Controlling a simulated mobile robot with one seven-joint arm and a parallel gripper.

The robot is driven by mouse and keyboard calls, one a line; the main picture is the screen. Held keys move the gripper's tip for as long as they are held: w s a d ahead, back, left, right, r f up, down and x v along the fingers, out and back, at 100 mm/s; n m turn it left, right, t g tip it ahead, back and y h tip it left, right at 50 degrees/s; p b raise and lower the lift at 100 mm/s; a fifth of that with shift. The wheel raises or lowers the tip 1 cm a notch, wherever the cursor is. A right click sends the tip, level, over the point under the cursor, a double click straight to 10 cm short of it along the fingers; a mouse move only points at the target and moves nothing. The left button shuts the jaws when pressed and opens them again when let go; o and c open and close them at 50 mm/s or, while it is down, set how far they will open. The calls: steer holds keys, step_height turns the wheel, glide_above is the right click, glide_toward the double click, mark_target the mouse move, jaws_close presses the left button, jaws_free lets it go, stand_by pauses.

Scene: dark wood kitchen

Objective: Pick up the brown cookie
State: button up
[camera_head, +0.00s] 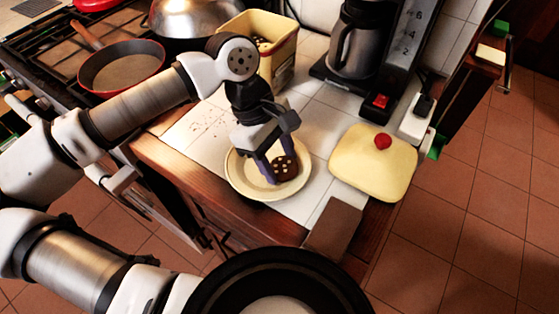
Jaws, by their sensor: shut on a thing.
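The brown cookie (285,168) is dark brown with pale spots. It is at the cream plate (240,184), which sits on the white tiled counter. My gripper (277,171) reaches down over the plate and is shut on the cookie. The fingers hide part of the cookie. I cannot tell whether the cookie still touches the plate.
A yellow lid with a red knob (372,166) lies right of the plate. A yellow tin (284,62) and a coffee maker (358,48) stand behind. A red-rimmed pan (122,68) sits on the stove. A brown block (334,228) is at the counter's front edge.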

mark_target(279, 165)
step_height(279, 165, up, 19)
steer(key=b, duration=0.1)
steer(key=shift+b, duration=0.35)
